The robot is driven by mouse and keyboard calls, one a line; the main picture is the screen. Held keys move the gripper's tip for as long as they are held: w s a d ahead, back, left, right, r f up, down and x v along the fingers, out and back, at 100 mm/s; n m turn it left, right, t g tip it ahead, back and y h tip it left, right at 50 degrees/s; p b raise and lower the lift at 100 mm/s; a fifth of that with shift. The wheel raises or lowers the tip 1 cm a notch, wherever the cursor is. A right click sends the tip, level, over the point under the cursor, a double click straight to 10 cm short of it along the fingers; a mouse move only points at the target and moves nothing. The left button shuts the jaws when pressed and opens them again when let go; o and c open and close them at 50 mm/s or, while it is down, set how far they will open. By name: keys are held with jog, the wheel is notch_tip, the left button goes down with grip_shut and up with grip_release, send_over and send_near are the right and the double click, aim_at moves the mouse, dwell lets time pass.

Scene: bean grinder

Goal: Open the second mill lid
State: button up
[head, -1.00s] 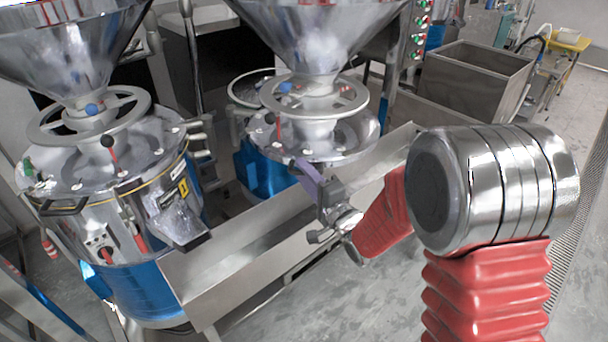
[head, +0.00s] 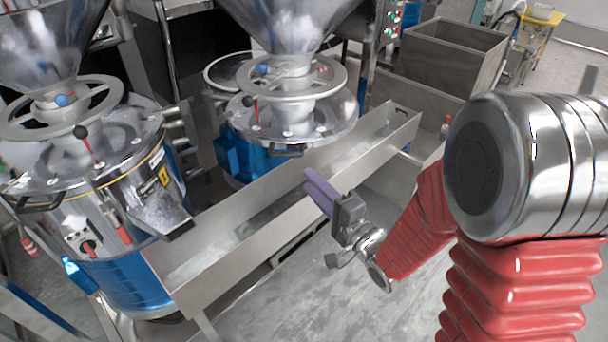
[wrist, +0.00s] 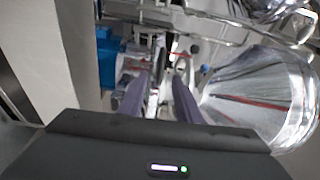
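The second mill, further back, has a round metal lid (head: 325,125) that lies flat on its blue body (head: 240,160). A dark handle (head: 287,150) sits at the lid's front edge. A handwheel (head: 332,84) and a metal hopper (head: 295,20) stand above the lid. My gripper (head: 312,184), with purple fingers, is in front of the lid, over the trough, apart from the handle. In the wrist view my gripper (wrist: 160,82) has its fingers apart with nothing held between them. The blue body (wrist: 112,62) and hopper (wrist: 262,95) show beyond, turned sideways.
The first mill (head: 110,200), also with a handwheel and hopper, stands at the left. A long metal trough (head: 225,240) runs in front of both mills, below my gripper. A metal bin (head: 455,55) stands at the back right. Grey floor in front is clear.

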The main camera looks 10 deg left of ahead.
jog(key=shift+s+d, duration=0.4)
jog(key=shift+s, duration=0.05)
